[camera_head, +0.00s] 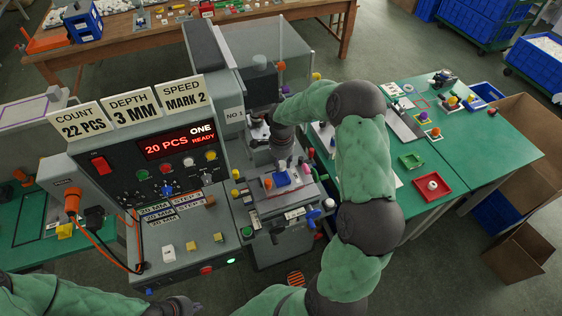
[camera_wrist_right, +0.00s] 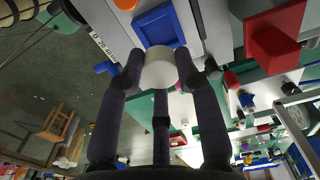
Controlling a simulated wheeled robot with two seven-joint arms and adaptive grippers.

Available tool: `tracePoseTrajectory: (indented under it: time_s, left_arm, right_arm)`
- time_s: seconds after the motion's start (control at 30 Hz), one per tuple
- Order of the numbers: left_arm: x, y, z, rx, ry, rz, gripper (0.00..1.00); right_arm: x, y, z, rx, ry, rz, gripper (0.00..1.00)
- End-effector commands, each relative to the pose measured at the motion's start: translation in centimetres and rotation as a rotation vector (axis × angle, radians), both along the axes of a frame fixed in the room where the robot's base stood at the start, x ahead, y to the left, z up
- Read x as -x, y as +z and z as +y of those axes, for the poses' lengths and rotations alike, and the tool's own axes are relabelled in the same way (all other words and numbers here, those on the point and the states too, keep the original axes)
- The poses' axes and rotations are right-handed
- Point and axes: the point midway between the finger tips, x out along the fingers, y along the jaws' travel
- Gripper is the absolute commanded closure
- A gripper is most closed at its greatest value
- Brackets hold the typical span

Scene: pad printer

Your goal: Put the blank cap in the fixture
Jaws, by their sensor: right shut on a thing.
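My right gripper (camera_wrist_right: 162,72) is shut on the white blank cap (camera_wrist_right: 160,69), which sits between its dark fingers in the right wrist view. The blue square fixture (camera_wrist_right: 150,24) with a raised rim lies just beyond the cap in that view; I cannot tell the gap between them. In the head view the right gripper (camera_head: 285,158) points down over the blue fixture (camera_head: 280,180) on the printer's table, and the cap is hidden there. My left gripper (camera_head: 178,309) is at the bottom edge, left of centre, away from the fixture; its fingers are unclear.
The pad printer (camera_head: 165,140) with its control panel stands left of the fixture. A red tray (camera_head: 446,190) holding a white round piece lies on the green table (camera_head: 478,160) at right, with a green tray (camera_head: 411,161) behind it. Cardboard boxes (camera_head: 520,252) stand on the floor.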

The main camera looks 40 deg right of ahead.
Motion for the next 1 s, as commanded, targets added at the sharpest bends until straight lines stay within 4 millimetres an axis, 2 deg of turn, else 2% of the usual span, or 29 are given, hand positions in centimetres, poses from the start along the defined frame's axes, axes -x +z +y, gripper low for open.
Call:
tracePoseTrajectory:
  time_s: [0.2,0.7,1.0]
  left_arm:
    - [0.0,-0.7,0.0,0.0,0.0,0.0,1.0]
    - [0.0,-3.9,0.0,0.0,0.0,-0.001,1.0]
    - [0.0,-4.8,0.0,0.0,0.0,-0.001,1.0]
  right_arm:
    - [0.0,-0.1,0.0,0.0,0.001,-0.002,0.79]
    - [0.0,-4.1,0.0,0.0,0.001,0.0,0.79]
    - [0.0,-5.2,0.0,0.0,0.002,0.0,0.79]
